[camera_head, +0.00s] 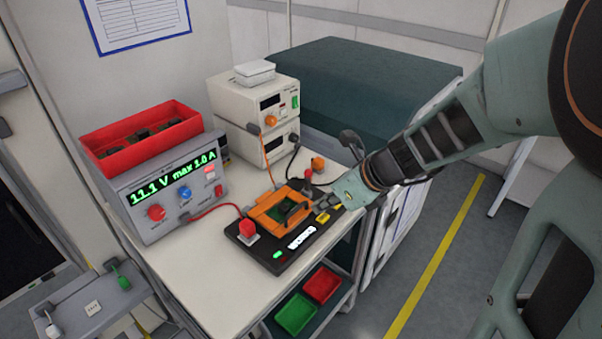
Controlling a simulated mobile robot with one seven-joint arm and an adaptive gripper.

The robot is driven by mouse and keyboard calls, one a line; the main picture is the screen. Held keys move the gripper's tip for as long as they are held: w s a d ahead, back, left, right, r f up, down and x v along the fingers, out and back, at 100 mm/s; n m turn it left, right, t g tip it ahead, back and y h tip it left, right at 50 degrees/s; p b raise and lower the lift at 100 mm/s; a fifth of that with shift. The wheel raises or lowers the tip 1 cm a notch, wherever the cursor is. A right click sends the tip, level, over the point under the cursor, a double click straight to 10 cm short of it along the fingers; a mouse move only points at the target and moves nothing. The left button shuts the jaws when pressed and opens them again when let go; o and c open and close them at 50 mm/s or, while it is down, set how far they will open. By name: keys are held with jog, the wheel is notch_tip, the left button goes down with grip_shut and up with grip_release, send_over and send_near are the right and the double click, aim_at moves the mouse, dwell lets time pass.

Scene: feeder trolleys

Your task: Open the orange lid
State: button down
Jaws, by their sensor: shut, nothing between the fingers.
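An orange lid (266,211) with a dark bar handle and a window in its middle sits on a black test fixture (273,263) on the trolley top. The lid appears to lie flat on the fixture. My gripper (318,212) reaches in from the right, low over the fixture beside the lid's right side. It is shut and holds nothing. A yellow part (323,217) shows close to the fingers. Whether the fingers touch the lid or its handle is hard to tell at this size.
A red button block (247,228) stands at the fixture's left corner. A power supply (165,195) with a red bin (140,135) on top is to the left. Stacked cream instruments (250,103) stand behind. Cables run to the fixture. The trolley's front top (205,273) is clear.

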aim_at(293, 220)
jog(key=b+x, duration=0.2)
jog(key=x, duration=0.7)
jog(key=shift+a+f, duration=0.25)
jog(key=shift+f, duration=0.1)
jog(key=shift+r, duration=0.1)
